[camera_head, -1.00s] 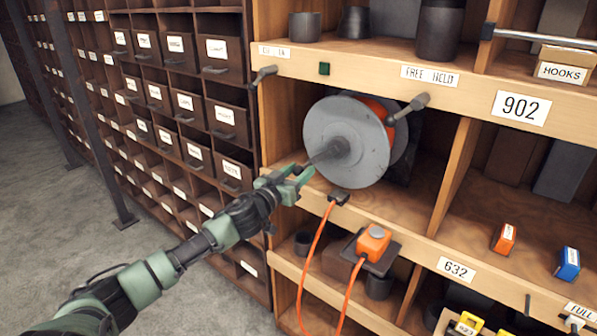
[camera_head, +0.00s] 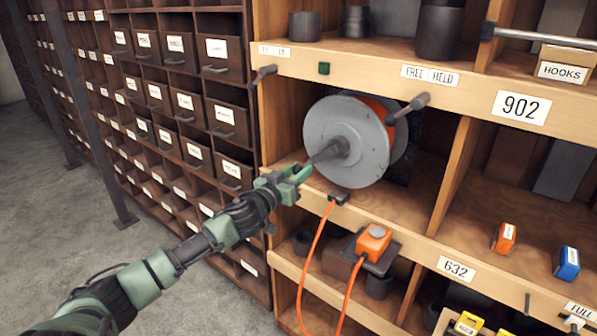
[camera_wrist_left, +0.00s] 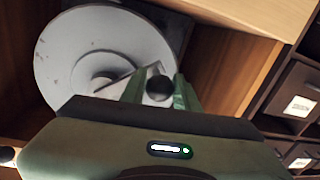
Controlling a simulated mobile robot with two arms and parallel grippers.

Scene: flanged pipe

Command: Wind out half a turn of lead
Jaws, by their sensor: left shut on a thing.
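The cable reel (camera_head: 360,122) has a pale grey disc and sits in an open shelf bay, with orange lead wound behind the disc. A dark crank arm (camera_head: 327,152) runs from its hub toward the lower left. My left gripper (camera_head: 301,172) is at the outer end of this crank, in front of the reel's lower left. In the left wrist view the green fingers are shut on the round, dark crank handle (camera_wrist_left: 159,87), with the disc (camera_wrist_left: 85,50) behind. The orange lead (camera_head: 313,262) hangs from a dark guide (camera_head: 339,196) at the shelf edge. My right gripper is not seen.
An orange box with a grey button (camera_head: 374,240) stands on a dark bracket below the reel. A dark peg (camera_head: 408,108) juts out right of the disc. A wooden divider (camera_head: 449,180) bounds the bay; label drawers (camera_head: 228,122) stand to the left.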

